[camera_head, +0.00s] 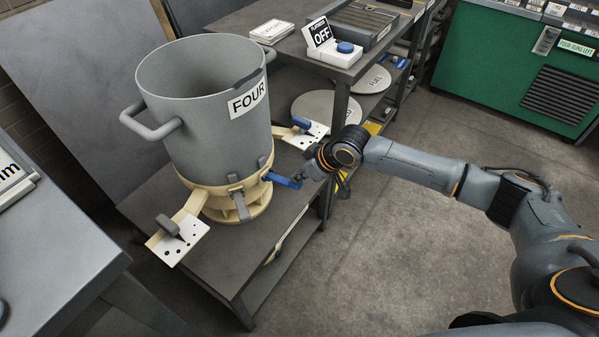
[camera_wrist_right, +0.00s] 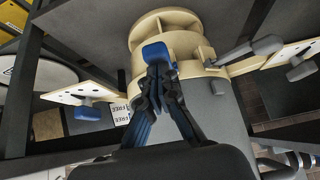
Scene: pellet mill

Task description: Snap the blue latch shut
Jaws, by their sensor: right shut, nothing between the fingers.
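The blue latch (camera_head: 282,180) sticks out sideways from the cream base ring (camera_head: 217,203) under a grey pot (camera_head: 195,125) labelled FOUR. In the right wrist view the blue latch (camera_wrist_right: 155,50) shows just beyond my fingertips. My right gripper (camera_head: 301,178) is shut and empty at the latch's outer end. In the wrist view its fingertips (camera_wrist_right: 160,70) overlap the latch's edge; I cannot tell whether they touch. A grey latch (camera_head: 243,206) hangs on the same ring, left of the blue one. My left gripper is out of view.
The pot stands on a dark bench (camera_head: 165,190). White perforated plates carry a grey knob (camera_head: 170,225) and a blue knob (camera_head: 301,122) beside it. A shelf table (camera_head: 345,70) with an OFF sign (camera_head: 320,33) stands behind my right wrist. Open floor (camera_head: 400,240) lies right.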

